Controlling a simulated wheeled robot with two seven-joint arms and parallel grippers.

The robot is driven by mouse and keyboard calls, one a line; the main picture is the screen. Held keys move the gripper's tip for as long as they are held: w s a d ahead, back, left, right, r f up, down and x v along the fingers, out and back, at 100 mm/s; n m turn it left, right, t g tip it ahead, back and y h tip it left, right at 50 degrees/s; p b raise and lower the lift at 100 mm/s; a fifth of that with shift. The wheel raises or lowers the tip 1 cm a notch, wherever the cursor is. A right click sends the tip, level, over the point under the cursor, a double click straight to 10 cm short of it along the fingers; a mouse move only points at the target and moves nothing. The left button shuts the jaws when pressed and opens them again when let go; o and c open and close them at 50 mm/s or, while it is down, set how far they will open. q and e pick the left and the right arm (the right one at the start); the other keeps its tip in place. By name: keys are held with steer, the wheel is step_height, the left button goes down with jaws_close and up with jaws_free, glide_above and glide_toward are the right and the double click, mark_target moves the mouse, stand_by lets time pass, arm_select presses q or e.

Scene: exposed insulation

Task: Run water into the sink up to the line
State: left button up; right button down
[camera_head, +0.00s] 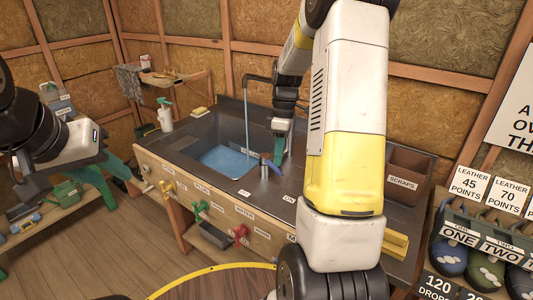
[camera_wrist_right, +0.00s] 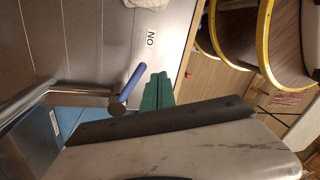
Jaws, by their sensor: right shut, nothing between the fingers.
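The sink (camera_head: 226,160) is set in a dark metal counter and holds blue water. A thin stream falls from the dark faucet (camera_head: 262,79) into it. I cannot make out the fill line; a small pale label (camera_wrist_right: 54,122) shows on the sink wall in the right wrist view. The blue tap lever (camera_head: 273,165) stands right of the sink; it also shows in the right wrist view (camera_wrist_right: 133,82). My right gripper (camera_head: 281,148) has green fingers shut, empty, close beside the lever; contact is unclear. My left gripper (camera_head: 112,180) is open and empty left of the counter.
An "ON" label (camera_wrist_right: 151,38) lies on the counter near the lever. Coloured knobs line the counter front. A scraps box (camera_head: 407,174) is at the right. My right arm hides part of the counter.

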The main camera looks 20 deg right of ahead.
mark_target(272, 165)
steer(key=w+d+r+m+t+y, duration=0.2)
steer(key=d+m+t+y, duration=0.45)
steer(key=d, duration=0.65)
steer(key=shift+m+g+h, duration=0.55)
steer(key=shift+m+g, duration=0.3)
steer(key=shift+m, duration=0.1)
steer(key=x, duration=0.9)
steer(key=shift+w+d+f, duration=0.1)
steer(key=shift+w+f, duration=0.1)
steer(key=shift+f, duration=0.25)
steer(key=a, duration=0.2)
steer(key=shift+s+a, duration=0.4)
steer(key=shift+a, duration=0.55)
steer(key=shift+a, duration=0.1)
